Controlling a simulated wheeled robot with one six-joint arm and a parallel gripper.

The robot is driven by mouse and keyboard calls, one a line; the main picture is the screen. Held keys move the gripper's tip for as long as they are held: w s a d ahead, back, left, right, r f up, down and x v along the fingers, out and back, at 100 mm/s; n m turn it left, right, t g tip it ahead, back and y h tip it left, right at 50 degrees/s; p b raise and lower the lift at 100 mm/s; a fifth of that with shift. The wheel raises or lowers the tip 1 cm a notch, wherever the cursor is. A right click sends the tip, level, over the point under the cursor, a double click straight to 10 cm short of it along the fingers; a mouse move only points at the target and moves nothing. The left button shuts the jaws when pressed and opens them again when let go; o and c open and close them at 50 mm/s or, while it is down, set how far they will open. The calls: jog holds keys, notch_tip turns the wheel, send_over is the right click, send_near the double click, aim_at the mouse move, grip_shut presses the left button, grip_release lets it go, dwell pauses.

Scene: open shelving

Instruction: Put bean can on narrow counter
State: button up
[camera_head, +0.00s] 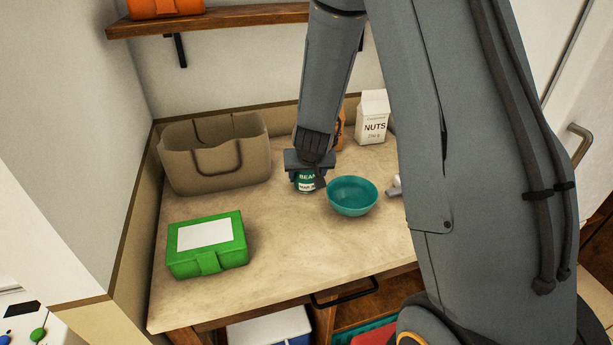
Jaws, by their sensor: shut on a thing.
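The bean can (306,180) is a small green can with a white label band reading "BEAN". It is upright at the counter, left of a teal bowl. I cannot tell whether its base touches the surface. My gripper (308,172) comes down from above and is shut on the can, hiding its top and part of its sides. The counter (290,245) is a beige stone-like top on a wooden frame, set in a wall alcove.
A beige bag (215,155) stands at the back left, a green box (207,243) at the front left. The teal bowl (352,196) is just right of the can. A nuts carton (372,117) stands behind. An orange box lies on the shelf (205,21). The counter's front middle is clear.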

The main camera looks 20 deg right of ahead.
jog(key=o, duration=1.1)
jog(key=shift+f, duration=0.1)
jog(key=o, duration=0.3)
